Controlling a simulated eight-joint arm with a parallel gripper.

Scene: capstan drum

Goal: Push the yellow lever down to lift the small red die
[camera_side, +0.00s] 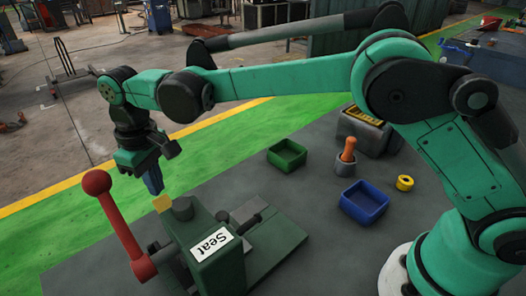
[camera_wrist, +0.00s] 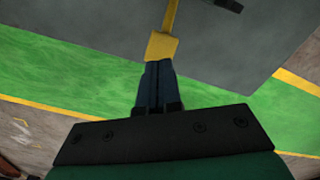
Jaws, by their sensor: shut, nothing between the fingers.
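The yellow lever shows as a small square pad (camera_side: 162,203) at the left of the green press-like machine in the side view. In the wrist view, the yellow pad (camera_wrist: 162,46) has a thin yellow bar running up from it. My gripper (camera_side: 155,188) points down just above the pad, with its blue fingers together and empty. In the wrist view, the fingertips (camera_wrist: 158,66) overlap the pad's near edge; I cannot tell whether they touch it. I cannot make out a small red die in either view.
Behind stand a green bin (camera_side: 287,155), a blue bin (camera_side: 364,201), a grey cup with an orange handle (camera_side: 348,150) and a yellow ring (camera_side: 404,183).

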